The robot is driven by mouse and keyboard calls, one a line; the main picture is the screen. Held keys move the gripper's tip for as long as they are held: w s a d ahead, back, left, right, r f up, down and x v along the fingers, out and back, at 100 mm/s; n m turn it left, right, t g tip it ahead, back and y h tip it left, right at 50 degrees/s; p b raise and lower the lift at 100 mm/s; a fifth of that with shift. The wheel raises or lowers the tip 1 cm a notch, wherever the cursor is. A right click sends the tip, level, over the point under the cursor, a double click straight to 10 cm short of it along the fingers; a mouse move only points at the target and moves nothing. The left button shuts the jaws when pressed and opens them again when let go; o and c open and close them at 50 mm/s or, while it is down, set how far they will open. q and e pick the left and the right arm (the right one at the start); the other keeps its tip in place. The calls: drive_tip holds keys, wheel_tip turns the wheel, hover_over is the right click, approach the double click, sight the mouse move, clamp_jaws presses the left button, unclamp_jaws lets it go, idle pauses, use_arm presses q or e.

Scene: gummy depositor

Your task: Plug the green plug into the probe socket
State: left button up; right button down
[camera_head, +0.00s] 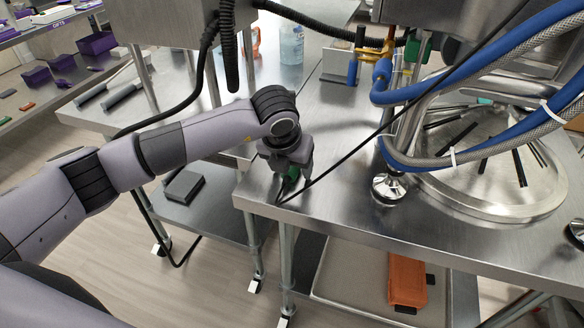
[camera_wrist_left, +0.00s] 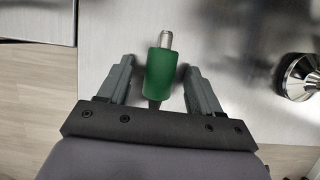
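The green plug (camera_wrist_left: 162,75), a cylinder with a metal tip, lies at the left corner of the steel table. It also shows in the head view (camera_head: 291,180), partly hidden by my left gripper (camera_head: 289,172). In the left wrist view, the fingers of my left gripper (camera_wrist_left: 158,68) stand on either side of the plug with a visible gap at each side, so it is open around the plug. A thin black cable runs from near the plug up to the right. A green part (camera_head: 417,50) sits by the machine's valves; I cannot tell whether it is the probe socket. My right gripper is out of view.
Blue and braided hoses (camera_head: 470,95) loop above a round steel lid (camera_head: 490,180) at the right. A metal foot (camera_head: 389,187) stands on the steel table (camera_head: 330,185). A bottle (camera_head: 291,43) stands behind. The tabletop between plug and foot is clear except for the cable.

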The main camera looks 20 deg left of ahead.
use_arm(q)
clamp_jaws()
drive_tip(key=c, duration=1)
unclamp_jaws()
drive_tip(key=shift+s, duration=0.1)
drive_tip(key=shift+c, duration=0.2)
wheel_tip(320, 180, up, 20)
drive_tip(key=b, duration=0.1)
drive_tip(key=shift+b, duration=0.35)
drive_tip(key=o, duration=0.5)
clamp_jaws()
